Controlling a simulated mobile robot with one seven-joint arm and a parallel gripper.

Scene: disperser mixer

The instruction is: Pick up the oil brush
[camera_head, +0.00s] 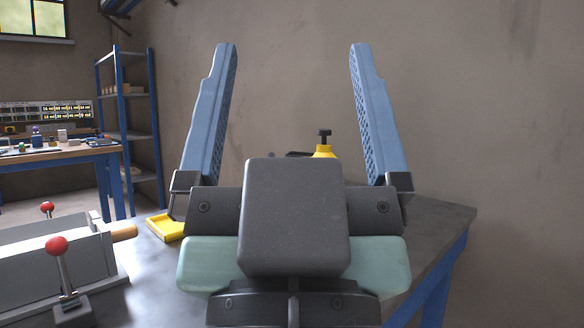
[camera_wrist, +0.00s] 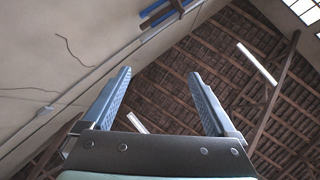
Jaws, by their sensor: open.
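My gripper (camera_head: 290,55) is open and empty in the head view, with its two blue fingers pointing up above the grey table. The wrist view also shows the open gripper (camera_wrist: 161,75) with nothing between the fingers, facing the wooden roof. I cannot make out an oil brush for certain in either view. A yellow container with a black knob (camera_head: 324,150) stands on the table behind the gripper; its lower part is hidden by my gripper.
The grey table (camera_head: 447,213) has blue legs and a clear right corner. A yellow tray (camera_head: 164,228) lies on its left part. A grey machine with red-knobbed levers (camera_head: 57,247) is at front left. A workbench (camera_head: 60,154) and a blue shelf (camera_head: 128,120) stand farther back.

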